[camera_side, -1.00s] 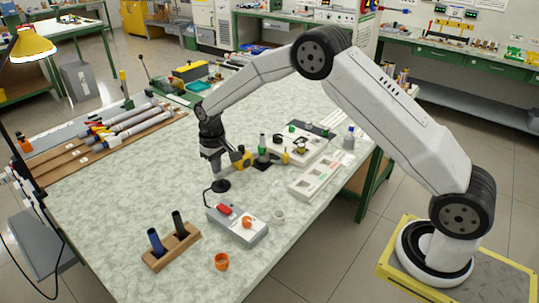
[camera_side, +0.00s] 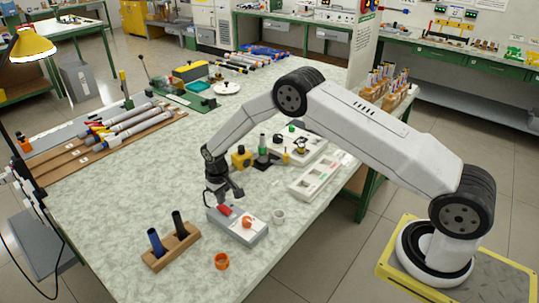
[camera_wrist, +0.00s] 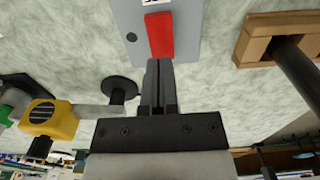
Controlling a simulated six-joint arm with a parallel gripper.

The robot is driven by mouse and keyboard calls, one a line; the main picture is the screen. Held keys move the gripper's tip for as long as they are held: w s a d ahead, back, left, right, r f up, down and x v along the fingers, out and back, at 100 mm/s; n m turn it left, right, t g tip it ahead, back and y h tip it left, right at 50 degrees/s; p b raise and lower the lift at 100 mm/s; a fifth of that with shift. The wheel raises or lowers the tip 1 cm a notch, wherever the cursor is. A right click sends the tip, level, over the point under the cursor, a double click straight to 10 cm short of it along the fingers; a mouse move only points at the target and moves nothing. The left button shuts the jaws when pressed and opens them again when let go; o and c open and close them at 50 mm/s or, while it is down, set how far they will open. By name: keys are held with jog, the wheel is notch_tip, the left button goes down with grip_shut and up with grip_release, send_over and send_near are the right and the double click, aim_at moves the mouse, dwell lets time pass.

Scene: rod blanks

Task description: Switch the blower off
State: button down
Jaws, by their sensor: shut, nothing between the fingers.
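The blower's control looks to be a grey box (camera_side: 255,234) on the table, with a red rocker switch (camera_side: 225,210) at its left end and an orange knob (camera_side: 247,222) further right. In the wrist view the red switch (camera_wrist: 159,36) lies straight ahead of my fingertips. My gripper (camera_wrist: 159,64) is shut and empty, its tips at the near end of the switch; I cannot tell whether they touch it. In the side view my gripper (camera_side: 221,199) is low over the box's left end. Which way the switch is tilted is not clear.
A wooden block (camera_side: 171,247) with two dark rods stands left of the box. An orange ring (camera_side: 222,261) and a white cup (camera_side: 278,216) are near it. A yellow device (camera_side: 241,157) and a white tray (camera_side: 313,177) stand behind. The table's left middle is clear.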

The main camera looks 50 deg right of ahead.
jog(key=shift+f, duration=0.55)
jog(key=shift+f, duration=0.15)
jog(key=shift+f, duration=0.1)
jog(key=shift+s, duration=0.2)
jog(key=shift+s+r, duration=0.25)
jog(key=shift+s, duration=0.2)
jog(key=shift+r, duration=0.2)
dwell(0.4)
